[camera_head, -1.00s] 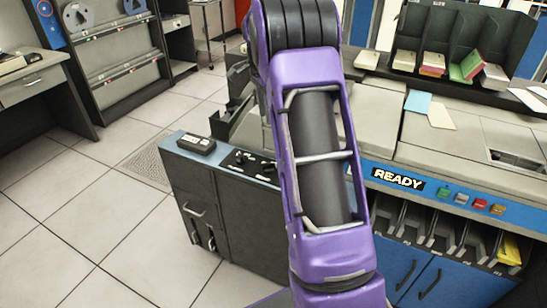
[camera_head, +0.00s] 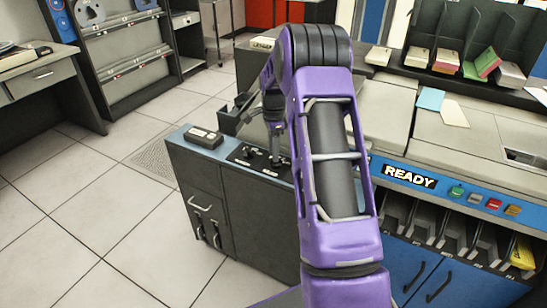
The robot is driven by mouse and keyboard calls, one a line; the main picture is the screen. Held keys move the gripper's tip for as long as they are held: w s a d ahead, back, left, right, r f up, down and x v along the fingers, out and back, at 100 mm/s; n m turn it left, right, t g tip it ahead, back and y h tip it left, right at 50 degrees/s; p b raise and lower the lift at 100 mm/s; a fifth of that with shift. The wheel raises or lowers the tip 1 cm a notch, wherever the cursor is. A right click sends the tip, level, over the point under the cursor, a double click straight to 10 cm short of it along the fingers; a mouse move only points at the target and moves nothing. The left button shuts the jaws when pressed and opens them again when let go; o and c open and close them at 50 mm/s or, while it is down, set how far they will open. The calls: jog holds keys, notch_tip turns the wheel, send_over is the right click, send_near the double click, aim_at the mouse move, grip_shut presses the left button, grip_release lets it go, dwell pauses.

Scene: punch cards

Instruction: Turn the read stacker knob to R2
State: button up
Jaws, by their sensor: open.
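The black control panel (camera_head: 240,162) with small dark knobs is set in the blue-grey top of the dark cabinet, left of the READY sign. One small knob (camera_head: 249,152) shows near the panel's left part. My gripper (camera_head: 279,162) points down over the panel's right part, its jaws open at or just above a knob there. I cannot tell whether it touches that knob. The knob labels and pointer positions are too small to read, and my purple arm hides the panel's right end.
A small grey box with dark buttons (camera_head: 203,137) sits on the cabinet top, left of the panel. The READY sign (camera_head: 409,178) and coloured buttons (camera_head: 475,198) are right of my arm. Card pockets (camera_head: 455,235) lie below. The tiled floor (camera_head: 90,210) at left is clear.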

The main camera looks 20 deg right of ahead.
jog(key=shift+f, duration=1.15)
grip_shut()
